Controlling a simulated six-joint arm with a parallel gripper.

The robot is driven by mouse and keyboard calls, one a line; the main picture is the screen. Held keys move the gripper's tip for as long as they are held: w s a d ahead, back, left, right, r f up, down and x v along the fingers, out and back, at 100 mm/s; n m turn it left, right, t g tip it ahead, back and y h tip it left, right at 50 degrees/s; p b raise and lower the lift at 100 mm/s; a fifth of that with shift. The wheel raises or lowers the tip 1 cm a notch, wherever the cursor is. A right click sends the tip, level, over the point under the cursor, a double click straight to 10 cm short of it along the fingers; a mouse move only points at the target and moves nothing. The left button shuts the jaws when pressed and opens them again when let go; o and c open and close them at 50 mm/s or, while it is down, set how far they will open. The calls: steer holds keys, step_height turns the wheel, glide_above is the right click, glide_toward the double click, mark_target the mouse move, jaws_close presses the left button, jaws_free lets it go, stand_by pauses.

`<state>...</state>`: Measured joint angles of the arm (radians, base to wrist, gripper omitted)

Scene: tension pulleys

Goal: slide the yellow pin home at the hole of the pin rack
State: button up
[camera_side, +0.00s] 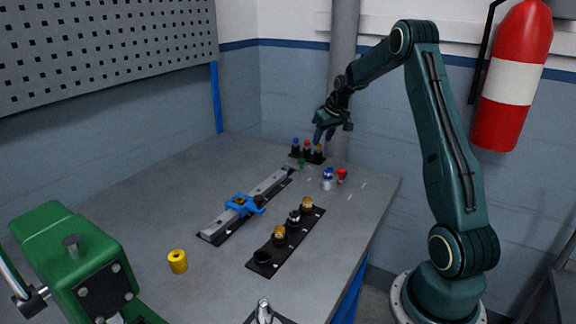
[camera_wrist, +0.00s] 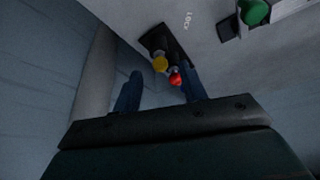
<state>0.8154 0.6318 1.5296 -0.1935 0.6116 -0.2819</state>
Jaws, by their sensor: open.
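The pin rack (camera_side: 308,161) is a small black block at the far end of the table, with a blue-topped pin (camera_side: 295,143), a red-topped pin (camera_side: 307,146) and the yellow pin (camera_side: 318,149) standing at it. My gripper (camera_side: 325,134) is open just above the yellow pin's end of the rack. In the wrist view the yellow pin's round head (camera_wrist: 160,63) and a red head (camera_wrist: 176,79) show between the spread fingers of my gripper (camera_wrist: 161,73). I see no contact. How deep the yellow pin sits is not visible.
A rail (camera_side: 265,188) with a blue carriage (camera_side: 240,205) and a black holder strip (camera_side: 290,240) lie mid-table. A yellow spool (camera_side: 178,262) stands nearer.

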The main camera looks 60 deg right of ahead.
steer(key=v, duration=0.9)
steer(key=shift+s+r, duration=0.15)
steer(key=shift+r, duration=0.1)
steer(key=shift+a, duration=0.2)
steer(key=s+a+r+n, duration=0.1)
steer(key=s+a+r, duration=0.15)
steer(key=a, duration=0.55)
steer(key=s+a+r+n, duration=0.1)
steer(key=a+r, duration=0.2)
steer(key=a, duration=0.5)
steer(key=s+a+r, duration=0.1)
steer(key=a+r, duration=0.2)
steer(key=a, duration=0.4)
steer(key=s+a+f+n+t+y, duration=0.1)
steer(key=s+a+f+n, duration=0.1)
steer(key=s+a, duration=1.3)
steer(key=s+f, duration=0.1)
steer(key=s, duration=0.1)
steer(key=shift+s+f+n+t+y, duration=0.2)
steer(key=shift+s+n+t+y, duration=0.1)
